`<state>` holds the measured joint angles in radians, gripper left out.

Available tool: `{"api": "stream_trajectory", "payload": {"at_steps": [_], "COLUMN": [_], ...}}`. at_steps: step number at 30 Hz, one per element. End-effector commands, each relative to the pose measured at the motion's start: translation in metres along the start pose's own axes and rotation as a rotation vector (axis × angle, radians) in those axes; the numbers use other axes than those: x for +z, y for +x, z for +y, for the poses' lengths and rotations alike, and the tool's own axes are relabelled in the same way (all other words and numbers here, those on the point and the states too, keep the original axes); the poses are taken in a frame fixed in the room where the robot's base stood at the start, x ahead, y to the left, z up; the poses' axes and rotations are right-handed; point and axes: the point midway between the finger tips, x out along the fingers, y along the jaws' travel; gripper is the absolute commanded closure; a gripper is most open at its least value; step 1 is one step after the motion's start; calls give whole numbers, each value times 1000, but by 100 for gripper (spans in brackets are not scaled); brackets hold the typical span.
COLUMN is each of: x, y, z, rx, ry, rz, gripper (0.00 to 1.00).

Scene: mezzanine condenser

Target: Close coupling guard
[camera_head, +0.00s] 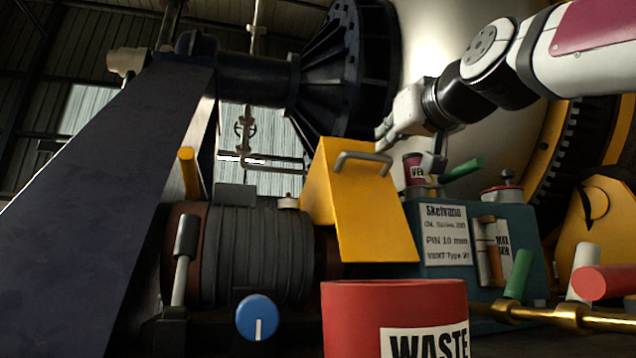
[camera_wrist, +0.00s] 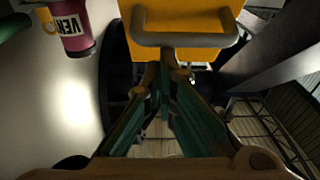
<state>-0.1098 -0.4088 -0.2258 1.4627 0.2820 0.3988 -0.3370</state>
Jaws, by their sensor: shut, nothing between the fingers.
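The coupling guard (camera_head: 362,215) is a yellow hinged cover with a grey bar handle (camera_head: 363,158) near its upper edge. It stands tilted up beside the dark ribbed motor. My gripper (camera_head: 383,138) is shut and empty, just above and to the right of the handle in the head view. In the wrist view the shut fingers (camera_wrist: 166,72) point at the yellow guard (camera_wrist: 180,12), with their tips close to the grey handle (camera_wrist: 185,40). I cannot tell whether they touch it.
The ribbed motor (camera_head: 255,255) is left of the guard. A teal box with a label (camera_head: 445,235) stands right, with a maroon VENT cup (camera_head: 414,170) on it. A red WASTE bin (camera_head: 350,310) is in front. A dark slanted beam (camera_head: 100,190) fills the left.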

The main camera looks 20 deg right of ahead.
Motion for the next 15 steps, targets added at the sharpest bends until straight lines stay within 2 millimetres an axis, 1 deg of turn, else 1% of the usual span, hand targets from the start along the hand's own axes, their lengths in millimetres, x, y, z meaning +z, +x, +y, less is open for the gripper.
{"api": "stream_trajectory", "payload": {"at_steps": [1,6,12,15], "x": [14,40,65,74], "y": [-2,-7,-8,-9], "z": [0,0,0,0], "rx": [-1,-1,0,0], "ry": [0,0,0,0], "rz": [-1,0,-2,-2], "gripper": [100,100,100,100]}}
